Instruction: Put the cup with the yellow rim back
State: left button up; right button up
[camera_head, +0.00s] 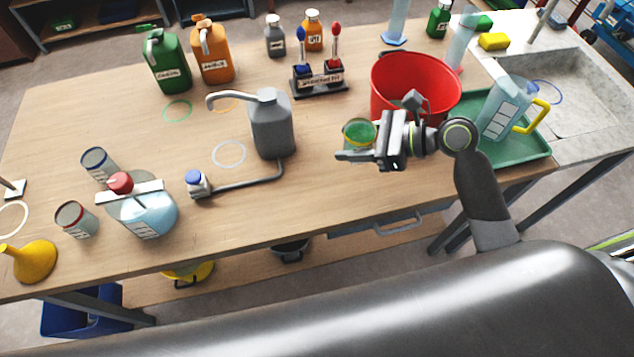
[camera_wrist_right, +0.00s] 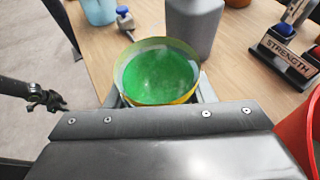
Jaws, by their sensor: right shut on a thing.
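The cup with the yellow rim (camera_head: 359,134) holds bright green liquid. My right gripper (camera_head: 365,148) is shut on it, over the table between the grey jug and the red bucket. In the right wrist view the cup (camera_wrist_right: 158,72) sits between the fingers, fairly upright, and its lower part is hidden by the gripper. A dark gripper at the left edge of the right wrist view, which looks like my left one (camera_wrist_right: 45,98), is away from the table, too small to tell open or shut.
A grey jug (camera_head: 271,125) with a long spout stands left of the cup. A red bucket (camera_head: 415,88) is just behind my right gripper. Cups with blue (camera_head: 98,165) and red rims (camera_head: 77,222) stand at left. Coloured rings, including a white one (camera_head: 229,154), mark the table.

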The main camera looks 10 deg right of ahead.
aim_at(329, 184)
jog(key=shift+n+g+y, duration=0.3)
jog(key=shift+n+g, duration=0.3)
jog(key=x, duration=0.4)
jog(key=shift+s+a+f, duration=0.15)
jog(key=shift+s+f, duration=0.05)
jog(key=shift+f, duration=0.25)
pick_arm(q)
jog(key=shift+s+a+r, duration=0.15)
jog(key=shift+a+r, duration=0.05)
jog(key=shift+a, duration=0.15)
pick_arm(e)
notch_tip(329, 184, down, 10)
jog(key=shift+a+r, duration=0.1)
jog(key=o, duration=1)
jog(key=b+v, duration=0.1)
jog(key=v, duration=0.9)
jog(key=shift+d, duration=0.25)
pick_arm(q)
jog(key=shift+f, duration=0.75)
pick_arm(e)
jog(key=shift+v, duration=0.8)
